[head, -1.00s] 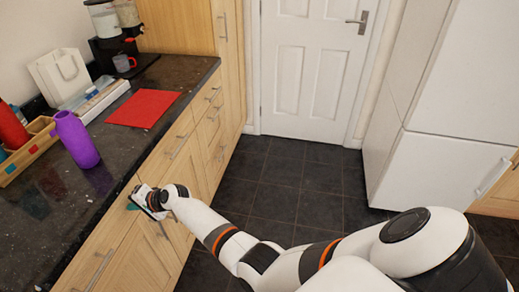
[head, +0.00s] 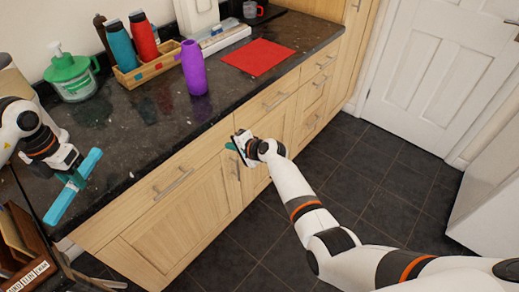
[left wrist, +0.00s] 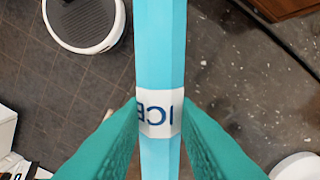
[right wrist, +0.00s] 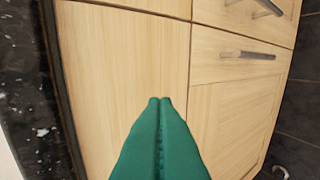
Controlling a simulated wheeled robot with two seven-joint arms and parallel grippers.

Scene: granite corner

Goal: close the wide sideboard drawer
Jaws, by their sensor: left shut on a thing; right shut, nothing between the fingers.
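The wide sideboard drawer (head: 205,160) has a pale wood front just under the dark counter. It looks close to flush with the doors below; I cannot tell whether a small gap is left. Its front also fills the left middle of the right wrist view (right wrist: 125,60). My right gripper (head: 233,147) is shut and empty, its green fingers (right wrist: 160,99) pointing at this front; contact cannot be told. My left gripper (head: 72,182) is shut on a turquoise bar (head: 60,205), labelled "ICE" in the left wrist view (left wrist: 160,45), left of the sideboard front.
The counter (head: 140,160) holds a purple bottle (head: 194,68), a wooden tray with bottles (head: 150,68), a green jar (head: 72,78) and a red mat (head: 258,57). A wooden crate (head: 30,262) stands at lower left. Dark floor tiles (head: 350,170) are clear at right.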

